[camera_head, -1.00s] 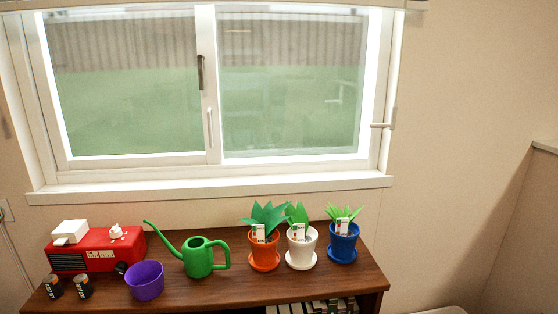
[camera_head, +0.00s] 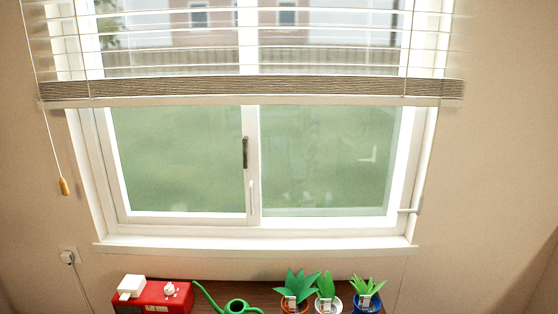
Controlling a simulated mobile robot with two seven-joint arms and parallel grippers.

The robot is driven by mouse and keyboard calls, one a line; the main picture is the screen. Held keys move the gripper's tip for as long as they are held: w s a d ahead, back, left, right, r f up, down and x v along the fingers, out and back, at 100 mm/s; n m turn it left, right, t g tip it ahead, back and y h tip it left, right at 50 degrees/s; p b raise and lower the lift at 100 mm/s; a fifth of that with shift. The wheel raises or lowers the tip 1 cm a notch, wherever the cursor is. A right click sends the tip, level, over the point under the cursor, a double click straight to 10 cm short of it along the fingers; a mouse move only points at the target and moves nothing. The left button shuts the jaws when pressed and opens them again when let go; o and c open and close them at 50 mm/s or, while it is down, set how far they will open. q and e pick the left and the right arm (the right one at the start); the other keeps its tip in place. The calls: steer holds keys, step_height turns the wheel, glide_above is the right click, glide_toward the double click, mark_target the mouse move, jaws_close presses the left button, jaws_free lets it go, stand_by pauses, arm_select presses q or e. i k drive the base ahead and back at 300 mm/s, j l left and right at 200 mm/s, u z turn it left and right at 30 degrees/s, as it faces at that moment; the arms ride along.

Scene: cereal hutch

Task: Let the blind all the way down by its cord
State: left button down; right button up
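A slatted blind (camera_head: 250,90) covers the upper part of the window in the head view. Its thick bottom rail hangs across the window, a little above the middle of the frame. Its cord (camera_head: 52,145) hangs at the left side, running down past the rail and ending in a wooden tassel (camera_head: 64,186) against the wall. The top of the blind is out of view. The lower part of the window (camera_head: 310,160) is uncovered. Neither of my grippers shows in this view.
A brown cabinet top (camera_head: 260,297) below the window holds a red box-shaped device (camera_head: 155,297), a green watering can (camera_head: 232,305) and potted plants (camera_head: 325,290). A wall outlet with a plug (camera_head: 68,256) is at the lower left. The wall around the tassel is clear.

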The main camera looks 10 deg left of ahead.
mark_target(63, 183)
steer(key=u, duration=1.5)
